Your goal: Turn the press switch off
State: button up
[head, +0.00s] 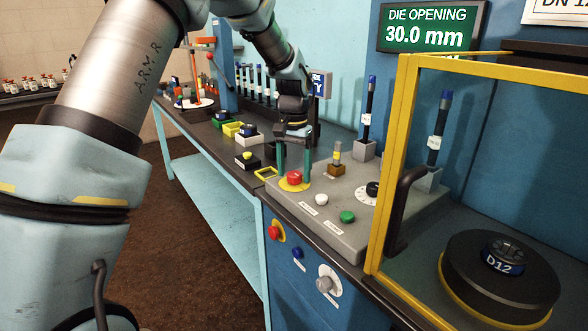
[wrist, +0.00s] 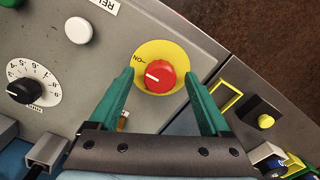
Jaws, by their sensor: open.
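A red rotary switch (head: 294,177) sits on a yellow disc (head: 283,186) on top of the grey control box. In the wrist view the red switch (wrist: 160,77) has a white pointer mark on its left part, and the yellow disc (wrist: 174,49) carries an upside-down "ON" label at upper left. My gripper (head: 293,168) points down over the switch with its green fingers open. In the wrist view the fingers of my gripper (wrist: 157,74) stand on either side of the switch, with gaps visible. Contact in height cannot be told.
On the grey box (head: 335,238) are a white button (head: 321,200), a green button (head: 347,217) and a black dial (head: 373,189). A small brass fitting (head: 337,155) stands behind. A yellow-framed guard (head: 405,150) is at right. A red knob (head: 274,232) is on the blue front.

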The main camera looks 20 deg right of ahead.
grip_shut()
dwell(0.5)
jog(key=shift+n, duration=0.4)
jog(key=n, duration=0.3)
jog(key=shift+r+n, duration=0.1)
jog(key=shift+n, duration=0.3)
jog(key=n+p, duration=0.1)
jog(key=n, duration=0.3)
jog(key=shift+d+n, duration=0.1)
jog(key=shift+n, duration=0.2)
jog(key=n+p, duration=0.1)
jog(key=n, duration=0.3)
jog(key=n+p, duration=0.1)
jog(key=n, duration=0.3)
jog(key=shift+w+d+p, duration=0.1)
jog(key=shift+p, duration=0.3)
jog(key=shift+n, duration=0.5)
